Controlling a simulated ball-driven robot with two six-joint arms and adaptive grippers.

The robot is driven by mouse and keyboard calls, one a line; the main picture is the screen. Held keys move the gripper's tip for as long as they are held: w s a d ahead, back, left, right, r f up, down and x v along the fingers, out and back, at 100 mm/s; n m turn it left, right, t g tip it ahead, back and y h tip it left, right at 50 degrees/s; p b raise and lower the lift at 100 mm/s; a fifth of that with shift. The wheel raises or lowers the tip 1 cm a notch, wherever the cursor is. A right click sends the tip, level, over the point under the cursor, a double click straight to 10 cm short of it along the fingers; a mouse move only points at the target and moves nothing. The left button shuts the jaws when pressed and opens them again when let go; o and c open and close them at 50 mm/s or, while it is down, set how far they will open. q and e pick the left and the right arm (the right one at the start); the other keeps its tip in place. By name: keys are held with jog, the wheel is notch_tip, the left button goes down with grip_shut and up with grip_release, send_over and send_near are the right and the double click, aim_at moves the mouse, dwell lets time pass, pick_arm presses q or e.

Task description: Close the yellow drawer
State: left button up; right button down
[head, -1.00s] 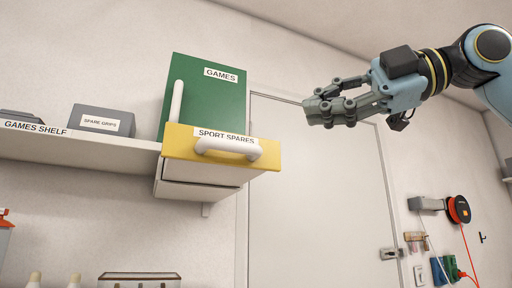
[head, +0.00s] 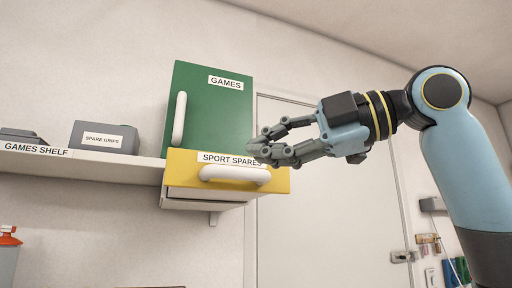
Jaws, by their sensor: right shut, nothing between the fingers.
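The yellow drawer front (head: 185,172), labelled SPORT SPARES, stands out from a white cabinet below the green GAMES door (head: 205,115). The drawer is open, with its white side visible below and behind the front. Its white bar handle (head: 232,175) runs across the front. My right gripper (head: 258,150) is shut and empty. Its fingertips overlap the right part of the drawer front in the picture, just above the handle's right end. I cannot tell whether they touch it. My left gripper is not in view.
The games shelf (head: 80,155) runs left from the cabinet and bears a grey SPARE GRIPS box (head: 104,137). A white door (head: 330,220) stands behind my right arm. Small wall-mounted items (head: 428,240) are at the lower right.

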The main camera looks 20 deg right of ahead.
jog(key=w, duration=0.2)
jog(key=w+f+p, duration=0.1)
jog(key=w, duration=0.1)
jog(key=shift+a, duration=0.1)
jog(key=shift+w, duration=0.1)
